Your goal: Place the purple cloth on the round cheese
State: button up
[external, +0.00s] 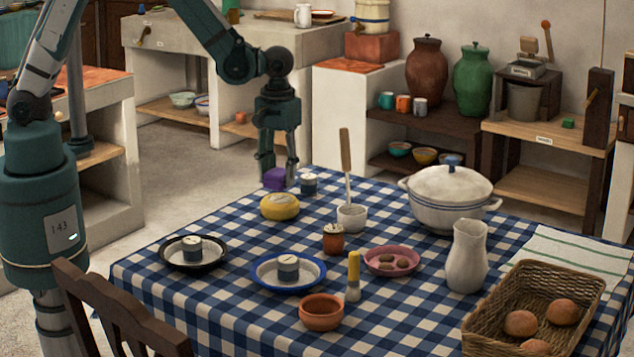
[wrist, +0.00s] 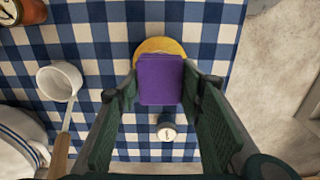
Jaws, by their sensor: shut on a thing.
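The purple cloth (external: 275,179) looks like a small folded block. My gripper (external: 279,176) points down and is shut on it near the far left edge of the table. In the wrist view the cloth (wrist: 160,80) sits between the fingertips (wrist: 158,86). The round cheese (external: 280,207) is yellow and lies on the checked tablecloth, just in front of the cloth in the external view. In the wrist view the cheese (wrist: 158,45) shows partly behind the cloth, which hides its lower part. I cannot tell whether the two touch.
A small lidded jar (external: 309,184) stands close to the right of my gripper; it also shows in the wrist view (wrist: 167,132). A white cup with a tall wooden-handled tool (external: 351,217) and a white pot (external: 450,200) stand further right.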

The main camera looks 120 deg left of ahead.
aim_at(279, 171)
jog(key=shift+f, duration=1.7)
jog(key=shift+f+b, duration=0.15)
jog(key=shift+b, duration=0.25)
jog(key=o, duration=0.8)
jog(key=shift+r, duration=0.2)
jog(key=shift+r+p, duration=0.9)
jog(key=shift+r, duration=5.05)
jog(key=shift+d+r, duration=0.1)
